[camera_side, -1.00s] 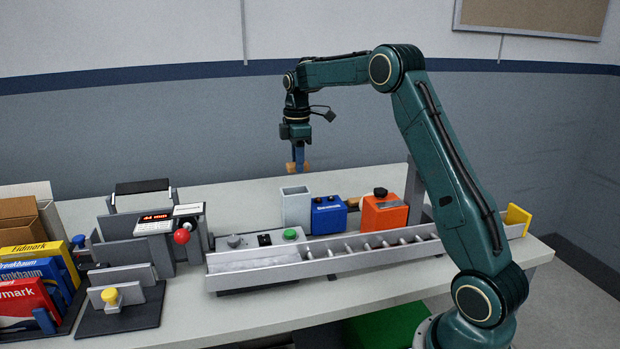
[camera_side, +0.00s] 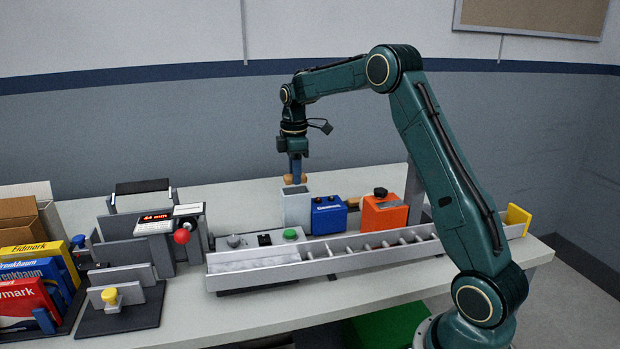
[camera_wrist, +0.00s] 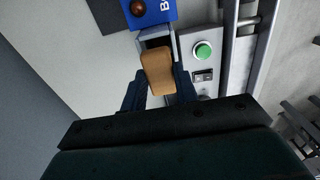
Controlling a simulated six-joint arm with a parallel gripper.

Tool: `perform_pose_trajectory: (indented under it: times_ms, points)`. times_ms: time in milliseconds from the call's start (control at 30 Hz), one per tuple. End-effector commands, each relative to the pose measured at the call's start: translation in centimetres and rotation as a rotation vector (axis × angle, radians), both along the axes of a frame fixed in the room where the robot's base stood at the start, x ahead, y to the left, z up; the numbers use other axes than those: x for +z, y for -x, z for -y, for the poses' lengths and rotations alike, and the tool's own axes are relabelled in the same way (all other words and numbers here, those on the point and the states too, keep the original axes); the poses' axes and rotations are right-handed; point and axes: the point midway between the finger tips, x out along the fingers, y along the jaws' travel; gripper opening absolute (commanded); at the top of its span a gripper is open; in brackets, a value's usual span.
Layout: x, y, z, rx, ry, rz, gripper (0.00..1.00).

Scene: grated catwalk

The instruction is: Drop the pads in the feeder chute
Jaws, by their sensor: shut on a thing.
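My gripper (camera_side: 295,172) is shut on a tan-orange pad (camera_side: 291,180), just above the open top of a grey square chute (camera_side: 297,208). In the wrist view the pad (camera_wrist: 158,71) sits between the two dark fingers (camera_wrist: 160,92) and covers part of the chute's dark opening (camera_wrist: 155,41). From these views I cannot tell whether the pad's lower end is inside the opening. Anything inside the chute is hidden.
A blue box (camera_side: 328,215) and an orange box (camera_side: 384,212) stand right of the chute. A roller conveyor (camera_side: 340,252) and a green button (camera_side: 290,234) are in front. A gauge station with a red knob (camera_side: 181,237) is to the left.

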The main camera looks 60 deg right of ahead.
Motion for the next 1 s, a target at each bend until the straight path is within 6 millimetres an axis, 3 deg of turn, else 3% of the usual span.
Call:
perform_pose_trajectory:
  times_ms: [333, 1000]
  points:
    - [-1.7, 0.0, 0.0, 0.0, 0.0, 0.0, 0.09]
    - [-1.9, 0.0, 0.0, 0.0, 0.001, 0.001, 0.09]
